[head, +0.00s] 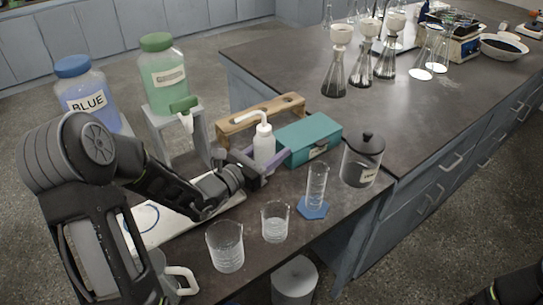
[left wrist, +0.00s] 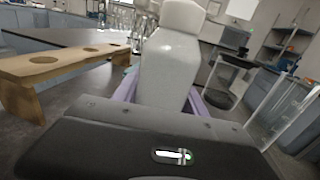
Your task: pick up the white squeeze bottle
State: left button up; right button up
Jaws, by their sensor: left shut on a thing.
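The white squeeze bottle (head: 264,146), with a bent white spout, stands upright between the fingers of my left gripper (head: 262,168). The gripper reaches in from the left, and its purple fingers lie along both sides of the bottle. It is shut on the bottle. In the left wrist view the bottle (left wrist: 170,65) fills the middle, with the purple fingers on either side. The bottle's base is hidden, so I cannot tell whether it touches the bench.
A wooden rack (head: 236,128) and teal box (head: 308,140) stand close behind the bottle. A cylinder (head: 317,183), dark-lidded jar (head: 362,160) and two beakers (head: 275,222) stand right and in front. Blue (head: 84,92) and green (head: 163,72) labelled bottles stand left.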

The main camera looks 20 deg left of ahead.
pick_arm(q)
notch_tip(320, 180, up, 7)
jog(key=shift+p, duration=0.3)
jog(key=shift+r, duration=0.15)
dwell(0.6)
